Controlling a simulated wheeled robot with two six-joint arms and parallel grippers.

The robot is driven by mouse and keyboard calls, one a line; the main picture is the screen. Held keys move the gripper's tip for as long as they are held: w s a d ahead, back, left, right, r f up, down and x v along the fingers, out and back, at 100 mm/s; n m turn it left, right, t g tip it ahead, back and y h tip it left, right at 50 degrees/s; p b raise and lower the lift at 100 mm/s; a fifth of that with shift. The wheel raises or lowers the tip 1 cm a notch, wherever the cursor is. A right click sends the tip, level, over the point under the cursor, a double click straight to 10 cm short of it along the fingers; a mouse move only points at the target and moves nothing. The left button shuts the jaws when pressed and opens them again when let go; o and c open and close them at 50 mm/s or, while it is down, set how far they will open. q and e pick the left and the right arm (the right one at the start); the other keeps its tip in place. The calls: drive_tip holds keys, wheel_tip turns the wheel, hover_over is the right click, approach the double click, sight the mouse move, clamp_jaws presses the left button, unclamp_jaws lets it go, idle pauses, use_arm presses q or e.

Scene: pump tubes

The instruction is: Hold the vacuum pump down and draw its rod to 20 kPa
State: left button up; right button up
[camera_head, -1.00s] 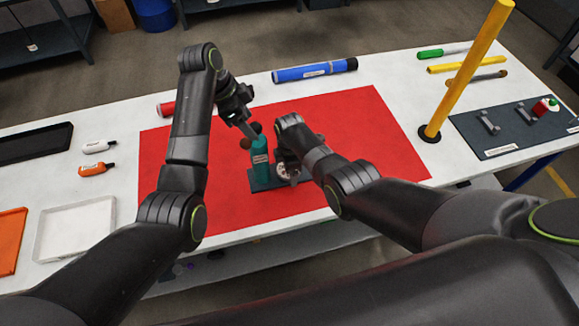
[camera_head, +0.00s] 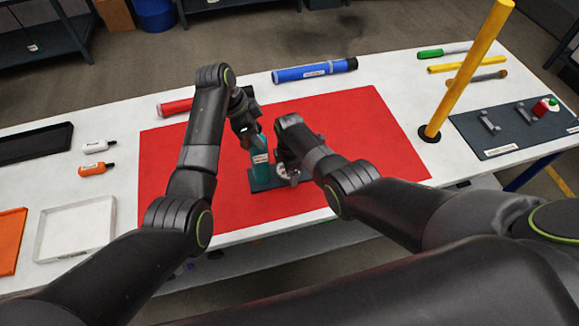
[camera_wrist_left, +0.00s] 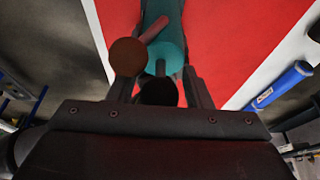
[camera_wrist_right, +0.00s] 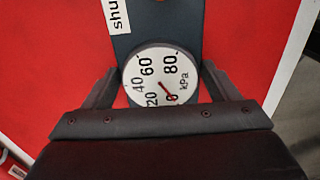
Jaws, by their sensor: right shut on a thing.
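The vacuum pump has a teal body (camera_head: 259,160) on a dark base plate (camera_head: 268,186) on the red mat. In the left wrist view the teal body (camera_wrist_left: 166,38) shows with a brown ball (camera_wrist_left: 127,57) on a slanted reddish lever. A thin rod leads to a dark round knob (camera_wrist_left: 158,92). My left gripper (camera_head: 252,136) has its fingers apart on either side of this knob; contact is not clear. My right gripper (camera_wrist_right: 158,82) is shut on the round white pressure gauge (camera_wrist_right: 158,73), with a finger on each side. Its red needle points near 0 kPa.
The red mat (camera_head: 345,125) is clear around the pump. A blue tube (camera_head: 315,70) and a red tube (camera_head: 175,107) lie behind it. A yellow post (camera_head: 465,75) stands at right, near a dark board (camera_head: 510,125). A white tray (camera_head: 75,228) is at left.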

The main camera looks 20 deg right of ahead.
use_arm(q)
drive_tip(key=shift+c, duration=1.1)
drive_tip(key=shift+w+r, duration=0.1)
drive_tip(key=shift+r, duration=0.5)
use_arm(e)
drive_tip(key=shift+f, duration=0.1)
use_arm(q)
drive_tip(key=shift+r, duration=0.15)
drive_tip(key=c, duration=0.3)
drive_tip(key=shift+r, duration=0.75)
drive_tip(key=shift+f, duration=0.35)
drive_tip(key=o, duration=1.2)
